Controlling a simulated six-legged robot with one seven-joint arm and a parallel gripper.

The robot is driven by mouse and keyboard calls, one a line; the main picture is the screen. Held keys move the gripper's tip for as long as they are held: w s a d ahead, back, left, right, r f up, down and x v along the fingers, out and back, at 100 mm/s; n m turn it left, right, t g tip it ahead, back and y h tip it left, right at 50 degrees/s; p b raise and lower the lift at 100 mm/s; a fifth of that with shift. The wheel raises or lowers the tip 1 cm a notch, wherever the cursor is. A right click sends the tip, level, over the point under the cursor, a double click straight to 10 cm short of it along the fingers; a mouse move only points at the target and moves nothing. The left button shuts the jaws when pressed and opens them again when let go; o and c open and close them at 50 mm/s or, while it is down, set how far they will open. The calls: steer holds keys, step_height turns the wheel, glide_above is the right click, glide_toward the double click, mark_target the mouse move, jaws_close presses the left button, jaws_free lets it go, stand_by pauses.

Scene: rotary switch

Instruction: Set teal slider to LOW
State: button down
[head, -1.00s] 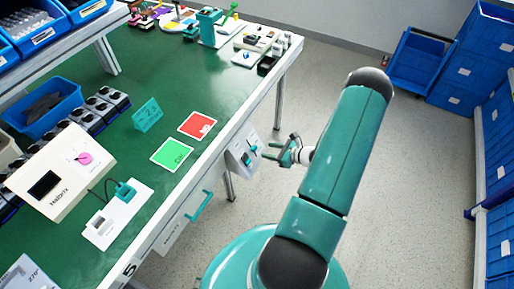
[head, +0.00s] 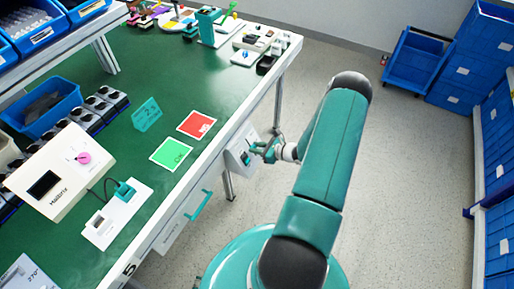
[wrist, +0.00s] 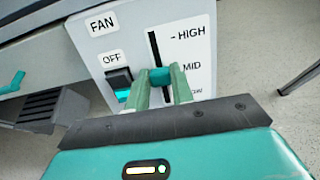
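The teal slider (wrist: 160,76) sits in a vertical black slot on the white FAN panel (wrist: 98,50), at about the MID mark. HIGH is printed above it; the LOW label at the bottom is partly hidden by my gripper. My gripper (wrist: 161,82) has one finger on each side of the slider, with no clear gap between fingers and knob, so it appears shut on it. In the head view, my gripper (head: 264,150) is against the panel (head: 238,150) at the table's front edge; the slider is hard to make out there.
A black rocker switch (wrist: 119,79) with a teal lower part sits left of the slot, under an OFF label, close to my left finger. A teal drawer handle (head: 198,205) is farther along the table front. The floor (head: 400,180) to the right is clear.

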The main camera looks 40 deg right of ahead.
steer(key=shift+s+d+f, duration=0.1)
steer(key=shift+s+f, duration=0.2)
steer(key=shift+f, duration=0.35)
steer(key=shift+s+d+f, duration=0.1)
steer(key=shift+s+f, duration=0.25)
steer(key=shift+f, duration=0.3)
steer(key=shift+s+d+f, duration=0.1)
steer(key=shift+s+f, duration=0.2)
steer(key=shift+f, duration=0.35)
steer(key=c, duration=1.2)
jaws_free()
steer(key=shift+s+d, duration=0.1)
steer(key=v, duration=1.3)
steer(key=shift+s+r, duration=0.2)
steer(key=shift+d, duration=0.1)
